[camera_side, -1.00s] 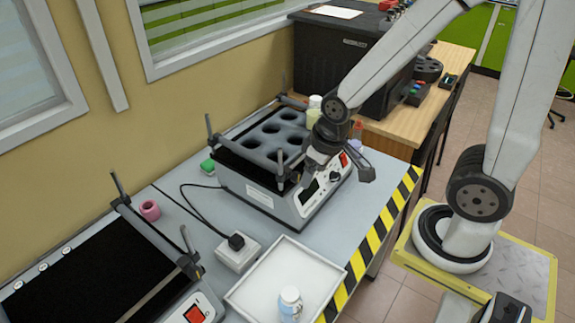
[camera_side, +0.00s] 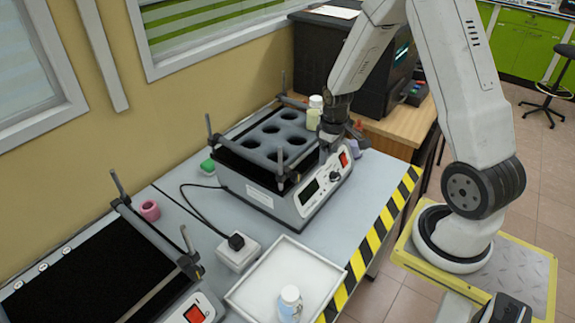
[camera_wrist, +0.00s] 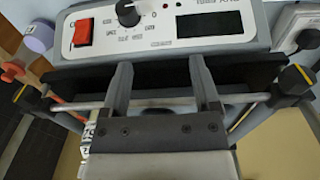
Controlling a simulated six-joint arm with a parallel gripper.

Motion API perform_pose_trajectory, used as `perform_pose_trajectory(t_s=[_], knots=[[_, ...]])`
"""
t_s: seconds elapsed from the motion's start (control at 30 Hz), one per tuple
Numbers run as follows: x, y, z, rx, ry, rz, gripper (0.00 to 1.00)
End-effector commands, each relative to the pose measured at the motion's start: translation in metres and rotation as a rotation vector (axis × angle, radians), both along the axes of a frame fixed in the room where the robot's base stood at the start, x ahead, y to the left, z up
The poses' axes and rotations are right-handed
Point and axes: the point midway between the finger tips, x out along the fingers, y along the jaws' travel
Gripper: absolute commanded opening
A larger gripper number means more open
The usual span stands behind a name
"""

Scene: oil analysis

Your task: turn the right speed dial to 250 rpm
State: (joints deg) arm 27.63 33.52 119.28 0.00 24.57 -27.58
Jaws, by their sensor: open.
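The speed dial (camera_side: 335,176) is a small black knob on the sloping white front panel of the right-hand shaker (camera_side: 262,197). In the wrist view the dial (camera_wrist: 127,14) shows at the top with a white pointer mark and printed scale. The scale numbers are too small to read. A dark display (camera_wrist: 210,24) is beside it; a red switch (camera_wrist: 83,32) is on its other side. My gripper (camera_wrist: 160,65) is open and empty, its fingertips over the shaker's edge and apart from the dial. In the side view my gripper (camera_side: 332,143) is above the shaker's right end.
Clamp bars with upright posts (camera_side: 208,124) stand on the shaker. A white tray (camera_side: 247,297) holding a small jar (camera_side: 290,303) lies in front. A second shaker (camera_side: 75,290) with a red switch is at lower left.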

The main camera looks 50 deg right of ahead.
Motion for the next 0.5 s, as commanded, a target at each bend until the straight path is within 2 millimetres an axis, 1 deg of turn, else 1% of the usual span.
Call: perform_pose_trajectory(t_s=[0.03, 0.1, 0.2, 0.33, 0.5], knots=[[-0.002, -0.013, -0.01, 0.005, 0.013, -0.007, 0.79], [-0.004, -0.027, -0.019, 0.011, 0.024, -0.005, 0.79], [-0.007, -0.04, -0.029, 0.017, 0.035, -0.003, 0.79], [-0.009, -0.049, -0.036, 0.022, 0.041, -0.001, 0.79], [-0.009, -0.05, -0.036, 0.022, 0.041, 0.001, 0.79]])
